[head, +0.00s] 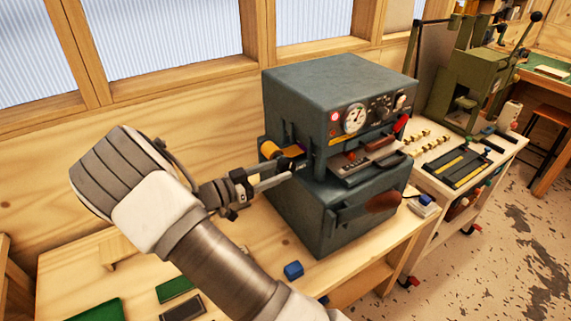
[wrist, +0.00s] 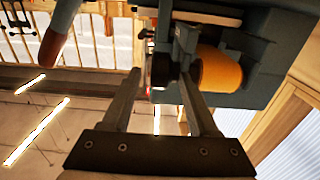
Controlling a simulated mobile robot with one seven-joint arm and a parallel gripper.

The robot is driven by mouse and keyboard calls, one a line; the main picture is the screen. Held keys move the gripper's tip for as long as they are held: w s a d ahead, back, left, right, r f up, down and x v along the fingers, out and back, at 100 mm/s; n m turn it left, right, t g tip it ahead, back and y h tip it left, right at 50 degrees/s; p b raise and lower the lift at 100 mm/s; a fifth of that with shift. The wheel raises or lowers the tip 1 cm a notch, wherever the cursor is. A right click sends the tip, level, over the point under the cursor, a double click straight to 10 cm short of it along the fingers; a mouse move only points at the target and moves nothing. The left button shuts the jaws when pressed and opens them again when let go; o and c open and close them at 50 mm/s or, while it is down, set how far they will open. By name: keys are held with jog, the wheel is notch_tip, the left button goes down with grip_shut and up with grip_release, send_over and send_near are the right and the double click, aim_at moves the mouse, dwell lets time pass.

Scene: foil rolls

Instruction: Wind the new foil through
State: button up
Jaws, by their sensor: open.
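The dark grey-green foil machine (head: 335,100) stands on the wooden bench. A gold foil roll (head: 270,150) sits on its left side; the roll also shows in the wrist view (wrist: 220,70), to the right of my fingers. My gripper (head: 290,170) reaches to the machine's left side, just below and right of the roll. In the wrist view my gripper (wrist: 160,80) is open, its two fingers on either side of a dark round knob (wrist: 163,70) beside the roll. I cannot tell whether either finger touches the knob. The foil's path through the machine is mostly hidden.
A brown-handled lever (head: 382,202) sticks out at the machine's lower front. A blue block (head: 293,270) lies on the bench before the machine. Green pads (head: 174,289) lie at the front left. A green press (head: 470,85) stands on the right-hand bench.

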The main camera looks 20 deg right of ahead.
jog(key=shift+w+d, duration=0.15)
jog(key=shift+d, duration=0.65)
jog(key=shift+w+d, duration=0.15)
jog(key=shift+d, duration=0.6)
grip_shut()
